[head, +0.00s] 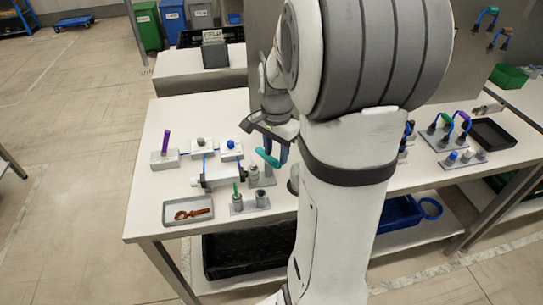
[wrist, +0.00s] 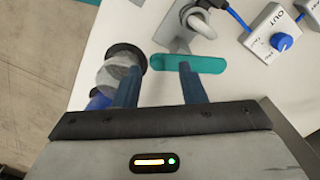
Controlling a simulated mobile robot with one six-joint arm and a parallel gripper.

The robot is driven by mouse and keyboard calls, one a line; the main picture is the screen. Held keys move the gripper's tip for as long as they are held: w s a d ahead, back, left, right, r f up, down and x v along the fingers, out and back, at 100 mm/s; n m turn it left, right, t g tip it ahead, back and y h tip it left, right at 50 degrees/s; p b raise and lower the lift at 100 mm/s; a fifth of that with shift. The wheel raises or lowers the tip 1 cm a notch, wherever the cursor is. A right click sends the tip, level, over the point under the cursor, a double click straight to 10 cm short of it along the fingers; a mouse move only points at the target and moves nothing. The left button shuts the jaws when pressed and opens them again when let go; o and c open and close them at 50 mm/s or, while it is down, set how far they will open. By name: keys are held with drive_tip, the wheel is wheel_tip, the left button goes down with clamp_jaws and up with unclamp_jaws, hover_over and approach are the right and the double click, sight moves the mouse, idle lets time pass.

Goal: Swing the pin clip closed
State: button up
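The teal pin clip (head: 268,158) shows in the head view just below my gripper, by a small grey fixture (head: 253,175) on the white bench. In the wrist view the teal clip (wrist: 208,64) lies crosswise below a grey bracket with a metal loop (wrist: 200,22). My gripper (wrist: 157,82) is open, its two dark blue fingers well apart. The right fingertip overlaps the clip's middle, and the clip's left end reaches into the gap. I cannot tell whether they touch. In the head view my arm partly hides my gripper.
A box marked OUT with a blue knob (wrist: 280,42) stands close by at upper right in the wrist view. A black-and-grey round part (wrist: 120,70) is beside the left finger. A tray (head: 168,221) with an orange-brown tool and a purple-handled pin (head: 166,142) are at the bench's left.

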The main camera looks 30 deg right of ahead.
drive_tip(key=shift+f, duration=1.1)
drive_tip(key=shift+c, duration=0.3)
clamp_jaws()
drive_tip(key=shift+a, duration=0.2)
drive_tip(key=shift+w+d+r+n, duration=0.1)
drive_tip(key=shift+d+n, duration=0.25)
drive_tip(key=shift+n, duration=0.05)
drive_tip(key=n, duration=0.2)
drive_tip(key=d+n, duration=0.1)
drive_tip(key=n, duration=0.1)
drive_tip(key=shift+w, duration=0.3)
drive_tip(key=shift+w+d+n, duration=0.15)
drive_tip(key=shift+w+n, duration=0.1)
drive_tip(key=shift+n, duration=1)
drive_tip(key=shift+w+d+n, duration=0.2)
drive_tip(key=shift+w+n, duration=0.05)
drive_tip(key=shift+n, duration=0.95)
drive_tip(key=shift+w+d+n, duration=0.15)
drive_tip(key=shift+w+n, duration=0.1)
drive_tip(key=shift+n, duration=1)
